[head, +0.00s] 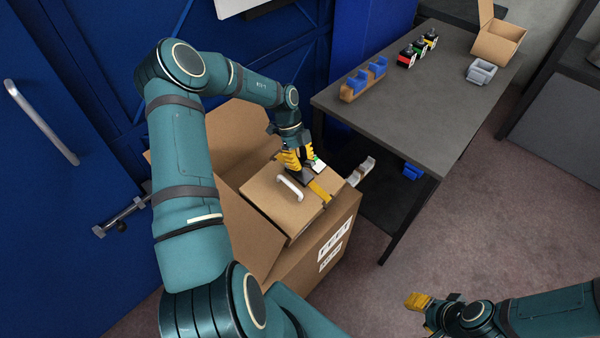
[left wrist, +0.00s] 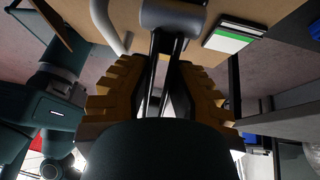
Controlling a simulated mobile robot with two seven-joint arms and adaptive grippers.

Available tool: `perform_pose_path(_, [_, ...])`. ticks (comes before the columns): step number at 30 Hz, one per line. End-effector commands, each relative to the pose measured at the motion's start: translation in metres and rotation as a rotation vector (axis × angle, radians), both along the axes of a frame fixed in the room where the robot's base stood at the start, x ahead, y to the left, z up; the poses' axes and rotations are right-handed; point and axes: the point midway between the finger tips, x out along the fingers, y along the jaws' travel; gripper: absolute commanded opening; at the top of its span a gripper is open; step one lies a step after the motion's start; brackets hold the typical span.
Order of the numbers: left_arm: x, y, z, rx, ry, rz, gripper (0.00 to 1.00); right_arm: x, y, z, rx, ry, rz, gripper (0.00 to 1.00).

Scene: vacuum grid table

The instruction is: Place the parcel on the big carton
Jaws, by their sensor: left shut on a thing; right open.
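The parcel (head: 285,203) is a small brown box with a white handle, a yellow strip and a white-and-green label on top. It is at the top of the big carton (head: 313,262), a larger brown box with open flaps and white printed labels. I cannot tell whether the parcel rests on it or hangs just above. My left gripper (head: 297,165) is shut on the parcel at its far side; its yellow fingers (left wrist: 160,85) also show in the left wrist view, under the parcel's brown face (left wrist: 200,52). My right gripper (head: 428,308) is open and empty at lower right, partly hidden.
A dark table (head: 420,95) at the right holds a wooden block with blue bins (head: 362,82), several small coloured items (head: 418,48), a grey bin (head: 481,71) and an open box (head: 497,42). A blue door (head: 70,200) stands at left. The floor (head: 480,220) at right is clear.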

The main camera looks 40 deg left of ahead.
Motion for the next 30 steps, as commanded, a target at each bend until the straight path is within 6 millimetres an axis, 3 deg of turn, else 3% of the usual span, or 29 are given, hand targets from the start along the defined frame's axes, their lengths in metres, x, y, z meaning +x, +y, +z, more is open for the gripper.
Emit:
perform_pose_path(10, [0.000, 0.000, -0.036, 0.000, 0.000, -0.001, 0.00, -0.002, 0.000, -0.010, 0.001, 0.005, 0.004, 0.47])
perform_pose_path(17, [0.000, 0.000, -0.037, 0.001, -0.001, -0.002, 0.00, -0.002, 0.000, -0.009, 0.001, 0.005, 0.004, 0.47])
perform_pose_path(18, [0.000, 0.000, -0.038, 0.001, 0.000, -0.002, 0.36, -0.002, 0.000, -0.009, 0.001, 0.005, 0.004, 0.47])
perform_pose_path(19, [0.000, 0.000, -0.038, 0.002, 0.000, -0.002, 0.43, -0.002, 0.000, -0.009, 0.001, 0.005, 0.004, 0.47])
perform_pose_path(30, [0.000, 0.002, -0.035, 0.002, -0.001, -0.002, 0.43, -0.002, 0.000, -0.008, 0.001, 0.004, 0.004, 0.47])
